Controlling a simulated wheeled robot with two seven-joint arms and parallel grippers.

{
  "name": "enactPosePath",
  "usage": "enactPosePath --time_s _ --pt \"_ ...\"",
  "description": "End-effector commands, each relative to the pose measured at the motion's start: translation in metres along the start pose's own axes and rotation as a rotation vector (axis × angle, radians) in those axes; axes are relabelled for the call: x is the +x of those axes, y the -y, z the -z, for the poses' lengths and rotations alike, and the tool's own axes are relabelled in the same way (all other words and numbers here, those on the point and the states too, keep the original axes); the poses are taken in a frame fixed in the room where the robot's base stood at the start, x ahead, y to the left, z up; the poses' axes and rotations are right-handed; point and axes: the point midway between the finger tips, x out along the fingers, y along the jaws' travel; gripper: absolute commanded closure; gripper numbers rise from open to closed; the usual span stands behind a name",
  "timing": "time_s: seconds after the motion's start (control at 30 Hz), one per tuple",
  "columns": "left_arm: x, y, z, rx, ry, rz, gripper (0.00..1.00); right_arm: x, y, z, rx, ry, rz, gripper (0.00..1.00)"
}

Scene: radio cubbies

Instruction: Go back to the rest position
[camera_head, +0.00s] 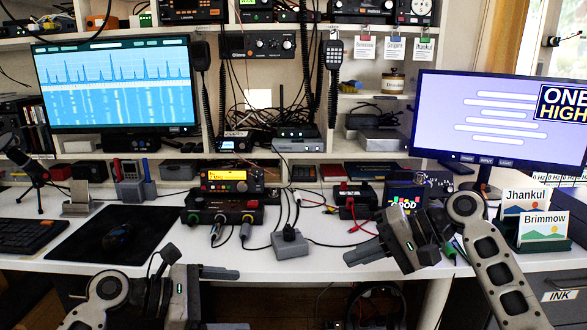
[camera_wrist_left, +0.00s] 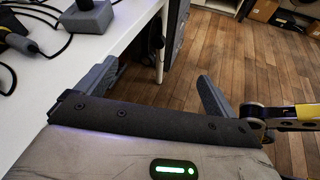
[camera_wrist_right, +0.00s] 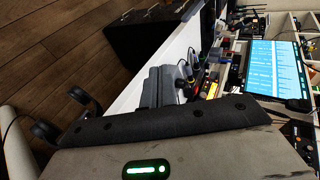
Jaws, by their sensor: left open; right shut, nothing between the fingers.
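My right gripper (camera_head: 352,256) is at the desk's front edge, right of centre, its fingers pointing left in the head view. In the right wrist view its two fingers (camera_wrist_right: 159,84) lie together with nothing between them. My left gripper (camera_head: 236,299) is low in the head view, left of centre, in front of the desk edge. In the left wrist view its fingers (camera_wrist_left: 158,84) are spread wide apart and empty. Neither gripper holds anything.
The white desk (camera_head: 330,262) runs across the view. Near its front edge stand a grey box with a black knob (camera_head: 290,243), a black mouse mat (camera_head: 80,240) and a card holder (camera_head: 530,232). A headset (camera_head: 375,300) hangs below the desk. Wooden floor (camera_wrist_left: 220,50) is clear.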

Motion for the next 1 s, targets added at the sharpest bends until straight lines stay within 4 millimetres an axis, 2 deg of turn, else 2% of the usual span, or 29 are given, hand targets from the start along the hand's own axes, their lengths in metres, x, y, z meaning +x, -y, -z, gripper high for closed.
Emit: enactPosePath --time_s 0.27,0.37,0.47,0.53,0.63,0.73,0.9,1.0 --pt "0.012 0.032 0.032 0.319 -0.13 -0.072 0.06 0.037 -0.052 -0.019 -0.031 -0.133 -0.088 1.0" --pt "0.014 0.05 0.045 0.486 -0.2 -0.094 0.06 0.05 -0.076 -0.034 -0.062 -0.197 -0.136 1.0" --pt "0.012 0.073 0.057 0.713 -0.299 -0.109 0.06 0.061 -0.102 -0.058 -0.116 -0.275 -0.202 1.0" --pt "0.006 0.094 0.063 0.918 -0.389 -0.108 0.06 0.065 -0.119 -0.083 -0.176 -0.339 -0.26 1.0" --pt "-0.008 0.123 0.066 1.234 -0.533 -0.079 0.06 0.061 -0.135 -0.123 -0.284 -0.431 -0.35 1.0" --pt "-0.027 0.15 0.061 1.547 -0.68 -0.013 0.06 0.048 -0.14 -0.165 -0.407 -0.508 -0.439 1.0" --pt "-0.058 0.183 0.046 1.972 -0.879 0.151 0.06 0.019 -0.129 -0.219 -0.598 -0.597 -0.559 1.0" --pt "-0.07 0.194 0.039 2.125 -0.948 0.234 0.06 0.007 -0.121 -0.237 -0.674 -0.625 -0.6 1.0"
